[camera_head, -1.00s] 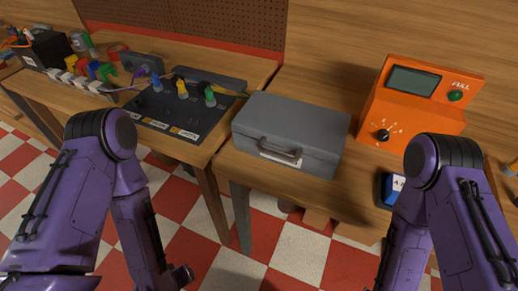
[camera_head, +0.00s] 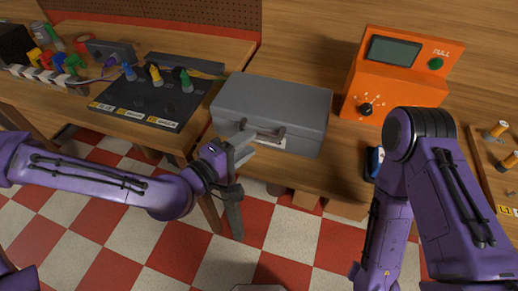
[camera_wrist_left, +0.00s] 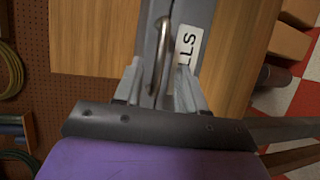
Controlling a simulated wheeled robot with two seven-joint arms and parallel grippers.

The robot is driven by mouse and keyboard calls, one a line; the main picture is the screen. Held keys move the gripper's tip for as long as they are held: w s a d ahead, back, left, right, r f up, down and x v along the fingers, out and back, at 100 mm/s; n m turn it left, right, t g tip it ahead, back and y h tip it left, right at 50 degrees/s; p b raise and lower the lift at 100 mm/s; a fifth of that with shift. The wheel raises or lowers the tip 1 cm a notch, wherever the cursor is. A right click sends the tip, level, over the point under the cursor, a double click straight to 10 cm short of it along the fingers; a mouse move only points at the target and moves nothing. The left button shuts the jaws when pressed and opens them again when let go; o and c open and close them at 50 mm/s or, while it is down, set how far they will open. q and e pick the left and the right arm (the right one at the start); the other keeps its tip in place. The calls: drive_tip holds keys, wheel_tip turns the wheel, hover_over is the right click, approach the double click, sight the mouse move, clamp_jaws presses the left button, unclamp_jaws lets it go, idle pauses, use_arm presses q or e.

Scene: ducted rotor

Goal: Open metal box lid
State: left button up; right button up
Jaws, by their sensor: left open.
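The grey metal box (camera_head: 275,100) sits on the wooden table with its lid down. A handle (camera_head: 265,133) and a white label are on its front face. My left gripper (camera_head: 240,150) is at the front left of the box, close to the handle, with its fingers apart. In the left wrist view the handle (camera_wrist_left: 162,55) stands between the open fingers (camera_wrist_left: 158,85), and the white label (camera_wrist_left: 188,45) shows beside it. I cannot tell whether the fingers touch the handle. My right arm shows at the right, but its gripper is out of view.
An orange device (camera_head: 400,75) with a screen and knob stands right of the box. A dark panel (camera_head: 150,98) with coloured switches lies to the left. A blue object (camera_head: 374,160) is partly hidden behind my right arm. A red and white checked floor lies below the table.

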use_arm(q)
drive_tip(key=shift+w+d+f+b, duration=0.55)
drive_tip(key=shift+w+d+b, duration=0.3)
drive_tip(key=shift+b, duration=0.35)
drive_tip(key=shift+w+d+r+p, duration=0.15)
drive_tip(key=shift+w+d+p, duration=0.65)
drive_tip(key=shift+w, duration=0.25)
drive_tip(key=shift+s+a, duration=0.1)
use_arm(e)
wheel_tip(320, 180, down, 2)
drive_tip(key=shift+f, duration=0.2)
use_arm(q)
clamp_jaws()
